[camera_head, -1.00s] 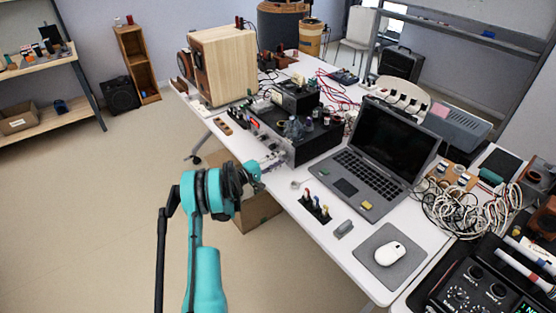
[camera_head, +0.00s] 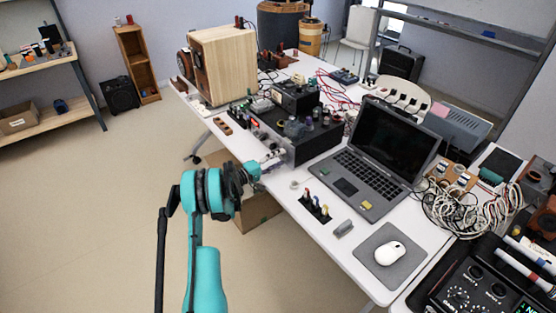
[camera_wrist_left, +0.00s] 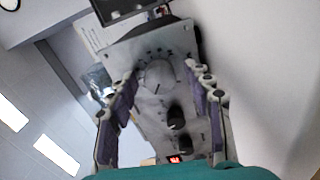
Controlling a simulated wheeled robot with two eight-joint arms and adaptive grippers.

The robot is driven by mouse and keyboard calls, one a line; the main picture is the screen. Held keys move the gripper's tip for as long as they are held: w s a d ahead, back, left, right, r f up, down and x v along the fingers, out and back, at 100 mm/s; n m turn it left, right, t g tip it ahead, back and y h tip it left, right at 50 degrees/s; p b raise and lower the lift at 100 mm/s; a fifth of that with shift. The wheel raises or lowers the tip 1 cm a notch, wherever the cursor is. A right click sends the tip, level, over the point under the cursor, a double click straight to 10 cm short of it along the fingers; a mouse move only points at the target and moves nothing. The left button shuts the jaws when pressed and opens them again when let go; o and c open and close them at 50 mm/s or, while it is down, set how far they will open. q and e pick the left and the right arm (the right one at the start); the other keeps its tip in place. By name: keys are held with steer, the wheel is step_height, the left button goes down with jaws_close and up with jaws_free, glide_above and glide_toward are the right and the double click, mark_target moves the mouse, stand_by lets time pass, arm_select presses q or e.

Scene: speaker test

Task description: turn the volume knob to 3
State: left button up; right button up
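The volume knob (camera_wrist_left: 159,75) is a large pale grey round knob on a grey panel, with dial marks around it. A short dark line shows on its lower part; the numbers are too blurred to read. My left gripper (camera_wrist_left: 165,80) is open, with one finger on each side of the knob. Gaps show between the fingers and the knob, so it looks ungripped. In the head view the left gripper (camera_head: 268,162) is at the front of the black amplifier (camera_head: 312,148), and the knob cannot be made out there. My right gripper is not in view.
Two small black knobs (camera_wrist_left: 175,117) and a red display (camera_wrist_left: 174,159) share the panel. A wooden speaker (camera_head: 225,65) stands behind, a laptop (camera_head: 385,150) to the right. A holder with small tools (camera_head: 315,208) lies near the table's front edge. Open floor lies left.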

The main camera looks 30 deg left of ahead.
arm_select(q)
steer(key=v, duration=1.2)
stand_by(0.4)
steer(key=w+d+r+m+g, duration=0.1)
steer(key=d+r+g, duration=0.15)
steer(key=d, duration=0.25)
steer(key=w+d+r+m+g, duration=0.1)
steer(key=w+d+r, duration=0.1)
steer(key=d+r, duration=0.3)
steer(key=s+d+r+m+g+y, duration=0.1)
steer(key=s+d+r+m+g, duration=0.15)
steer(key=d, duration=0.45)
steer(key=s+d+r+m+g, duration=0.1)
steer(key=s+d+r, duration=0.15)
steer(key=d, duration=0.35)
steer(key=s+d+m+g+y, duration=0.1)
steer(key=s+d+m+y, duration=0.2)
steer(key=s, duration=0.9)
steer(key=s+d+m+g+y, duration=0.1)
steer(key=s+d+m+y, duration=0.2)
steer(key=s, duration=0.9)
steer(key=shift+s+d+m, duration=0.3)
steer(key=shift+d+m, duration=0.05)
steer(key=shift+d, duration=1.35)
